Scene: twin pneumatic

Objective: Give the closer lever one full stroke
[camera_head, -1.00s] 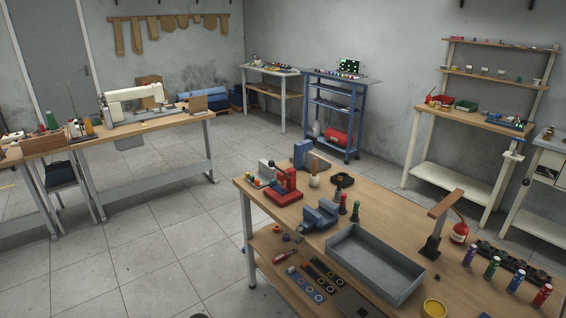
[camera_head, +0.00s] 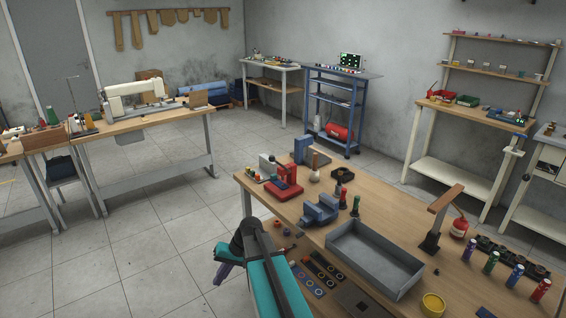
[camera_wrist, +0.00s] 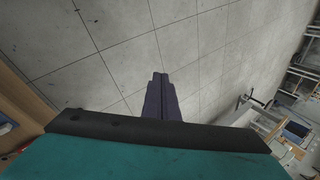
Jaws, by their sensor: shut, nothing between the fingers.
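A red bench device (camera_head: 286,188) with a dark lever (camera_head: 281,161) stands near the left end of the wooden workbench. A blue upright device (camera_head: 301,149) stands just behind it. I cannot tell for sure which lever is the closer of a pair. My gripper (camera_head: 221,274) hangs low at the left front of the bench, well apart from the red device. In the wrist view my gripper (camera_wrist: 160,82) has its purple fingers together and empty, over the bare floor. No lever shows in the wrist view.
The workbench also holds a blue vise (camera_head: 321,209), a grey tray (camera_head: 374,258), a yellow bowl (camera_head: 433,303) and a brown angled stand (camera_head: 441,210). Several coloured bottles stand at the right. The tiled floor (camera_head: 130,240) left of the bench is clear.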

